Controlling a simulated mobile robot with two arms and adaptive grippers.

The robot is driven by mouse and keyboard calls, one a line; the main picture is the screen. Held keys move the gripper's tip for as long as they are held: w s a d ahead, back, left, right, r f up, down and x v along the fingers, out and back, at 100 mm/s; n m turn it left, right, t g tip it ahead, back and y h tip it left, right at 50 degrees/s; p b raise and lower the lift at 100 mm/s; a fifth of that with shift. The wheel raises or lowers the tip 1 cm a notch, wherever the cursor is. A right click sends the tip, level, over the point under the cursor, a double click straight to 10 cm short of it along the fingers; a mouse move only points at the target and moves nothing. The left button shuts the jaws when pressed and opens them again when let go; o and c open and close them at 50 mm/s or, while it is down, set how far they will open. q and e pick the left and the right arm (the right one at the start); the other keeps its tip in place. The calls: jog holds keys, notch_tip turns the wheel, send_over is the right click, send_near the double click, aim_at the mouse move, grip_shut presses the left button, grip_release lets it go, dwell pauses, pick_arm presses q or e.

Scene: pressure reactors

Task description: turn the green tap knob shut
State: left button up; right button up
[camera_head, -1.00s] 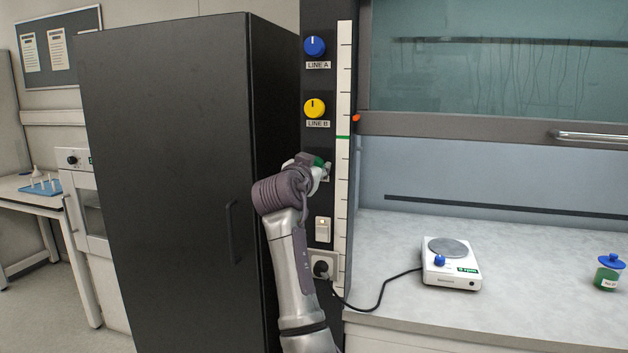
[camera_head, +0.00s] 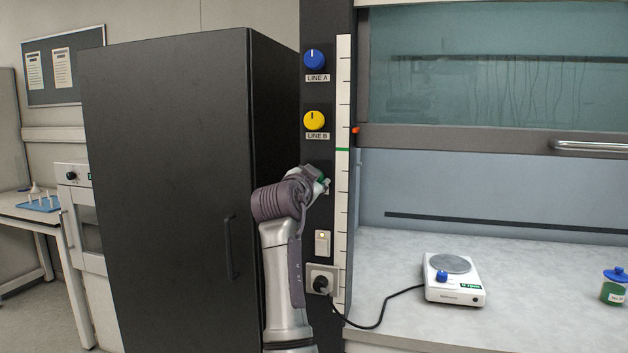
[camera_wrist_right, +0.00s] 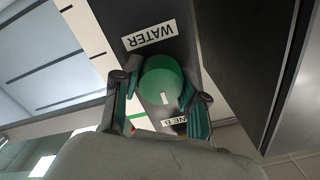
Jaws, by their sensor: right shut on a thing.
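The green tap knob (camera_wrist_right: 160,78) sits on the dark panel, beside the WATER label (camera_wrist_right: 150,36). Its short white mark points towards the LINE B label, partly visible at the lower edge of the wrist view. My right gripper (camera_wrist_right: 158,98) is shut on the knob, with one finger on each side. In the head view the gripper (camera_head: 318,183) covers most of the knob, and only a little green (camera_head: 322,179) shows. My left gripper is not in view.
Above are the blue LINE A knob (camera_head: 314,60) and yellow LINE B knob (camera_head: 314,121). A light switch (camera_head: 322,243) and plugged socket (camera_head: 320,283) are below. A tall black cabinet (camera_head: 165,190) stands left; a fume hood bench (camera_head: 440,235) holds a stirrer plate (camera_head: 453,292).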

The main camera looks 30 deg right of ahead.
jog(key=o, duration=1.1)
jog(key=shift+o, duration=0.2)
jog(key=shift+a, duration=0.1)
jog(key=v, duration=1.2)
